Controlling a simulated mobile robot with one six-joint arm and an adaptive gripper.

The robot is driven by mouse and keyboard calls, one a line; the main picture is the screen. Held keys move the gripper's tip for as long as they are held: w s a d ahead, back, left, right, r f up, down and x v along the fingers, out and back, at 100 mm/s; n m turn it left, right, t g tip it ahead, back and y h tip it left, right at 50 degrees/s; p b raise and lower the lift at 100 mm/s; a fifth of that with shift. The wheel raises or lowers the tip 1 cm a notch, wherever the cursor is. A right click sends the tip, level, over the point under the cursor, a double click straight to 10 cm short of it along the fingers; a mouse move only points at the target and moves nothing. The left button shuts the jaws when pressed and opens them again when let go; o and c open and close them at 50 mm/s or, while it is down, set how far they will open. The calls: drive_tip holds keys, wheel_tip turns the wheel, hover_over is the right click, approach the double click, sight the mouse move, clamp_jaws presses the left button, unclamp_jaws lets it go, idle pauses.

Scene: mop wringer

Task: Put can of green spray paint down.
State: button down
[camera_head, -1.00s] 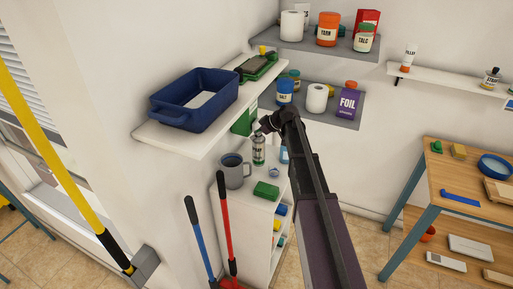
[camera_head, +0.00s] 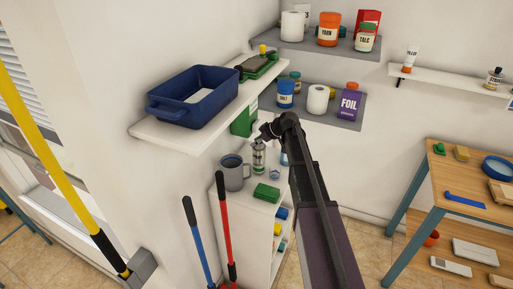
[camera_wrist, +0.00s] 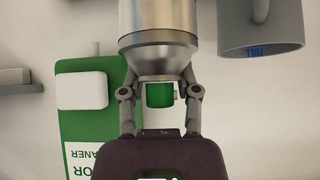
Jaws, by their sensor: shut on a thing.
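The can of green spray paint (camera_head: 259,158) is upright over the white cabinet's top, just right of a grey mug (camera_head: 234,173). The wrist view shows its silver body (camera_wrist: 159,25) and green nozzle (camera_wrist: 159,94). My gripper (camera_wrist: 160,75) is shut on the can near its top, with a finger on each side. In the head view my gripper (camera_head: 262,138) reaches the can from above right. The can's base is close to the cabinet top; I cannot tell whether it touches. The mug also shows in the wrist view (camera_wrist: 262,25).
A green box (camera_head: 266,193) lies on the cabinet top (camera_head: 252,203) in front of the can. A green cleaner container (camera_wrist: 75,115) stands close behind. A shelf with a blue tub (camera_head: 195,98) overhangs at upper left. Mop handles (camera_head: 224,225) lean in front.

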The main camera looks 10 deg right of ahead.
drive_tip(key=shift+f+b, duration=0.3)
drive_tip(key=shift+f, duration=0.4)
drive_tip(key=shift+c, duration=1.6)
unclamp_jaws()
drive_tip(key=shift+r, duration=0.2)
drive_tip(key=shift+p+v, duration=0.7)
drive_tip(key=shift+v, duration=0.15)
drive_tip(key=p+v, duration=0.7)
drive_tip(key=v, duration=0.3)
drive_tip(key=shift+s+d, duration=0.1)
drive_tip(key=shift+d, duration=0.05)
drive_tip(key=shift+s, duration=0.1)
